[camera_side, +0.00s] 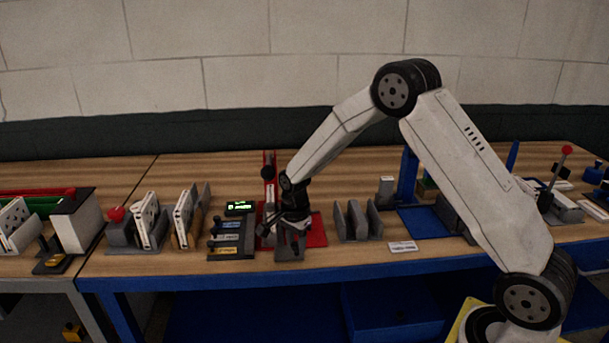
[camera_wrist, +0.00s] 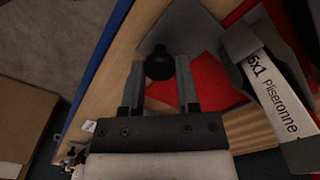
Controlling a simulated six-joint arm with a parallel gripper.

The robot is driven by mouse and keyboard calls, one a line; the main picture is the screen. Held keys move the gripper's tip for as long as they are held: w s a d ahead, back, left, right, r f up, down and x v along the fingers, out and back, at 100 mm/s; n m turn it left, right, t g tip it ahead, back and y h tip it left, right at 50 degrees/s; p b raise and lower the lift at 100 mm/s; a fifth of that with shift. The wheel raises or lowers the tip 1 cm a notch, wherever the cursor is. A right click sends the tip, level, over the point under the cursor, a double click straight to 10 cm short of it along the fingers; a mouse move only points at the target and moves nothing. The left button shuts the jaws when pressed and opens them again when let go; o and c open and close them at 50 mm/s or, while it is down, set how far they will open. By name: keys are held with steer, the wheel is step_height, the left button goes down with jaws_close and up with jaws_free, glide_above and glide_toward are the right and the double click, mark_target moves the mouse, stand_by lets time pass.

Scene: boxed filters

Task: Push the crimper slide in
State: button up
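The crimper appears as a red base (camera_side: 317,232) with a red upright (camera_side: 269,160) behind my gripper in the side view. A grey slide part (camera_side: 289,250) stands at its front, and the red base also shows in the wrist view (camera_wrist: 205,80). A black round knob (camera_wrist: 159,64) sits on the grey slide part in the wrist view. My gripper (camera_side: 290,228) points down over the slide. Its two fingers are apart, with the knob between their tips; I cannot tell whether they touch it. The side view hides the fingertips.
A white lettered box (camera_wrist: 272,90) lies in a grey holder at the right of the wrist view. In the side view, a control panel (camera_side: 231,240) stands left of the crimper and a grey slotted rack (camera_side: 357,222) right of it. The blue table edge (camera_side: 200,280) runs in front.

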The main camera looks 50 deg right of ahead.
steer(key=o, duration=0.3)
steer(key=shift+w+a, duration=0.2)
steer(key=shift+w, duration=0.05)
steer(key=shift+o, duration=0.7)
steer(key=shift+s, duration=0.1)
steer(key=shift+d+r, duration=0.1)
steer(key=shift+r, duration=0.05)
steer(key=shift+r, duration=3.8)
steer(key=s+a+n+t, duration=0.1)
steer(key=s+a+n, duration=0.2)
steer(key=s+n, duration=0.6)
steer(key=s+a+n+t, duration=0.1)
steer(key=s+a+n, duration=0.1)
steer(key=s+n, duration=0.7)
steer(key=shift+s+a+r+t, duration=0.15)
steer(key=shift+s+a+t, duration=0.2)
steer(key=shift+s, duration=0.5)
